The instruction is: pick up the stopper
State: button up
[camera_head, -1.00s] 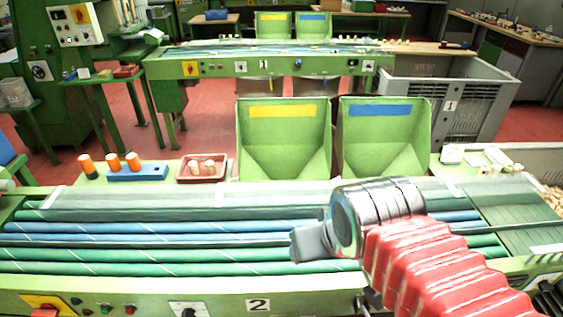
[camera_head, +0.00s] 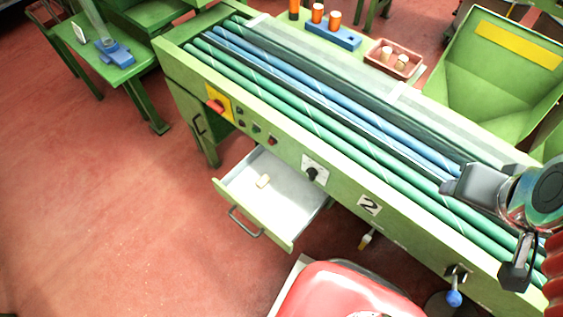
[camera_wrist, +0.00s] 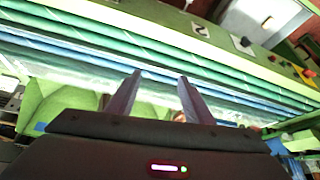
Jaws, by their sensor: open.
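Two more stoppers (camera_head: 386,55) stand in a brownish-pink tray (camera_head: 419,71) behind the rollers. My gripper (camera_head: 487,228) is at the right side of the head view, above the right part of the rollers and well apart from the drawer. In the wrist view my gripper (camera_wrist: 160,82) shows two dark fingers spread apart with nothing held between them. The drawer's stopper cannot be made out in the wrist view.
The green machine's front panel (camera_head: 337,187) has knobs and a number 2. A red rounded object (camera_head: 345,292) stands below, near the drawer's right. Red floor (camera_head: 110,220) is clear to the left. A green bin (camera_head: 470,80) stands behind.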

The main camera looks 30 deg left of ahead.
aim_at(263, 181)
jog(key=u, duration=1.3)
jog(key=k, duration=0.7)
jog(key=u, duration=0.4)
jog(key=i, duration=0.5)
jog(key=z, duration=0.1)
